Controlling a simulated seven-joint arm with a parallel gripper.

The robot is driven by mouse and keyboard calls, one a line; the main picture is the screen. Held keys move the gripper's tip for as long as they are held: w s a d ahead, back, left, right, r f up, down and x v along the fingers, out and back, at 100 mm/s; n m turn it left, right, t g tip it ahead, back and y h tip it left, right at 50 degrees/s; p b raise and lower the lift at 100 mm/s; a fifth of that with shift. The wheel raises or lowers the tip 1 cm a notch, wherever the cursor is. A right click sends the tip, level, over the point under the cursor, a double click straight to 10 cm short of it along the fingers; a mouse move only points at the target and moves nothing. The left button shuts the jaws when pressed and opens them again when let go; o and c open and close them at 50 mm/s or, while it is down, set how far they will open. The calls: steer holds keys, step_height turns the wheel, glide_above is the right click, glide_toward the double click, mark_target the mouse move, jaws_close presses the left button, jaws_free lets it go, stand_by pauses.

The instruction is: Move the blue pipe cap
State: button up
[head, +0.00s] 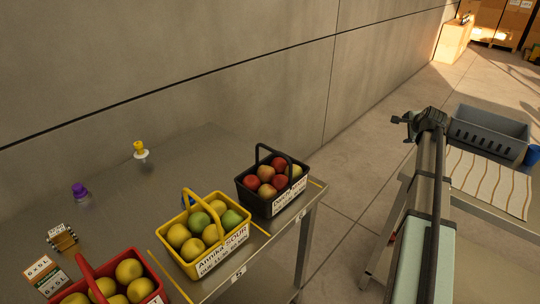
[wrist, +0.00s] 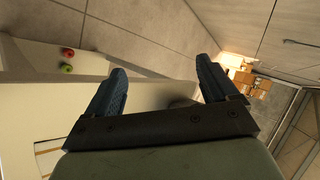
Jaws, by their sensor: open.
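My gripper (head: 401,126) is held up at the right, apart from both. In the wrist view my gripper (wrist: 160,66) is open, with nothing between its two blue-grey fingers.
A yellow basket (head: 224,242), a black basket (head: 267,206) and a red basket (head: 154,297) of fruit stand along the metal table's (head: 110,195) front. Yellow (head: 140,149) and purple (head: 80,191) small things stand behind. A grey crate (head: 490,133) is at right.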

steer(key=a+r+n+g+y, duration=0.1)
steer(key=a+n+g, duration=0.15)
steer(key=a, duration=2.15)
steer(key=a+r+n+g+y, duration=0.1)
steer(key=a+r+n+y, duration=0.15)
steer(key=a, duration=2.05)
steer(key=s+a+n+g, duration=0.1)
steer(key=s+a, duration=0.4)
steer(key=a, duration=0.4)
steer(key=s+a+n+g, duration=0.1)
steer(key=s+a, duration=0.4)
steer(key=a, duration=0.4)
steer(key=s+a+r+m+g+y, duration=0.1)
steer(key=s+a+m+g+y, duration=0.2)
steer(key=s+a, duration=0.5)
steer(key=s+m+g, duration=0.1)
steer(key=s+m, duration=0.1)
steer(key=s, duration=0.2)
steer(key=shift+g, duration=0.35)
steer(key=x, duration=1.3)
steer(key=shift+a+f, duration=0.25)
steer(key=shift+c, duration=0.3)
